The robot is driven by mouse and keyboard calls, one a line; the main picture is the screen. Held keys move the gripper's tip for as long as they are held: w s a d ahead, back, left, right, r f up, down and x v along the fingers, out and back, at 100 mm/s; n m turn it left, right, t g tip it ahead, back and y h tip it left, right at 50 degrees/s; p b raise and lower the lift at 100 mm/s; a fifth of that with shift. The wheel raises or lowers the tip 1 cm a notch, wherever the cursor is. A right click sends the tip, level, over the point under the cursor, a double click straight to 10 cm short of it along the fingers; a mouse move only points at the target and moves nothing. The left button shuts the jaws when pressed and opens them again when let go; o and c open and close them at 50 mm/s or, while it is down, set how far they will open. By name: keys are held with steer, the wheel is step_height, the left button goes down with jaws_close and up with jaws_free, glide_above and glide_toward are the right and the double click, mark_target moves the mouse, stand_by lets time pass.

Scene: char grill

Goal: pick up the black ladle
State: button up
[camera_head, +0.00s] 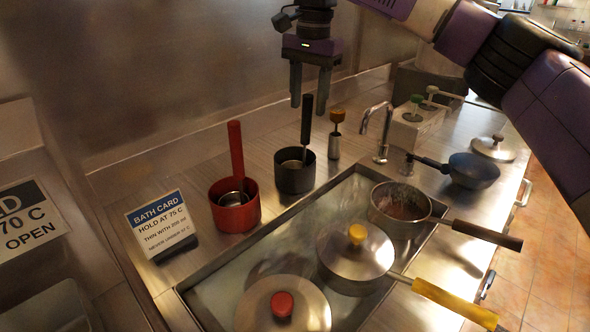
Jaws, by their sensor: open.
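The black ladle (306,118) stands upright in a black pot (295,177) on the steel counter. Its dark handle rises above the rim and its bowl is inside the pot, partly hidden. My gripper (309,101) points down in the upper middle, with its two fingers apart. The upper part of the ladle handle shows between or just in front of the fingers in the picture. I cannot tell from this one view whether the fingers stand around the handle or behind it, and no firm grip on it shows.
A red pot with a red-handled ladle (236,150) stands left of the black pot. A small metal cup with a brush-like tool (335,145) and a faucet (378,130) stand to the right. Lidded pots and a saucepan (400,208) sit in the bath in front. A bath card (160,226) stands left.

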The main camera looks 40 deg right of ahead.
mark_target(306, 142)
steer(key=shift+a+f, duration=0.15)
steer(key=shift+f, duration=1.7)
jaws_close()
steer(key=shift+r, duration=0.15)
